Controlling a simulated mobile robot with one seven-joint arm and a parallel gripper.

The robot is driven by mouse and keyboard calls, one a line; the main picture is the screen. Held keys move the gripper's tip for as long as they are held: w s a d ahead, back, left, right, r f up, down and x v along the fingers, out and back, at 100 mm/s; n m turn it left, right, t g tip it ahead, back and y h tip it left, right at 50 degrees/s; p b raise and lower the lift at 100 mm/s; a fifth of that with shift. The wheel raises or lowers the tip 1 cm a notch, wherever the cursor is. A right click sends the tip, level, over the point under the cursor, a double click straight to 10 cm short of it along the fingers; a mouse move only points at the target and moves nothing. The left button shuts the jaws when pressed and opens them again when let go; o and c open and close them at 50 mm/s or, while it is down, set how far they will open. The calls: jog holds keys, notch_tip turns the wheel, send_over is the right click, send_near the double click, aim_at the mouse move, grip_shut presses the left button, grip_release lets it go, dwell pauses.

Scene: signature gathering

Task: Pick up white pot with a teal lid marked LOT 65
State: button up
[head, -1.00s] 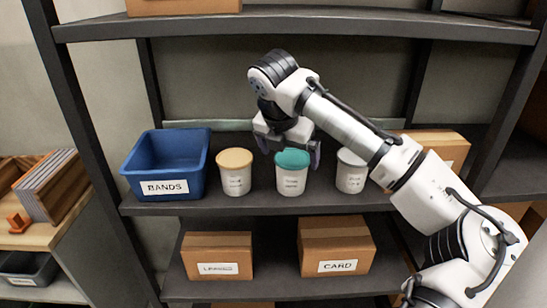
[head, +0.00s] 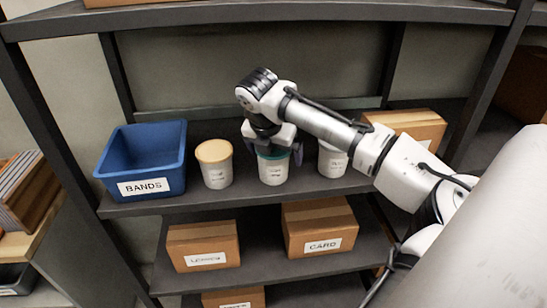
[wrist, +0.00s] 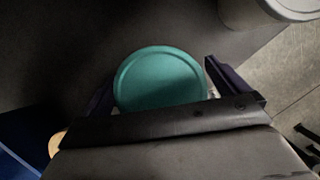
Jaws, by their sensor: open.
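The white pot with a teal lid (head: 273,172) stands upright on the middle shelf, between two other pots. Its label is too small to read. My gripper (head: 271,155) is open just above and around the top of this pot, and hides most of the lid in the head view. In the wrist view the teal lid (wrist: 160,80) lies between the two dark fingers, one on its left and one on its right. I cannot tell whether the fingers touch the pot.
A pot with a tan lid (head: 214,165) stands to the left, and a pot with a pale lid (head: 332,161) stands close on the right. A blue BANDS bin (head: 143,161) is at the far left. A cardboard box (head: 411,128) is behind my arm. The upper shelf (head: 270,14) overhangs.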

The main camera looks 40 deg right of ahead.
jog(key=c, duration=1.2)
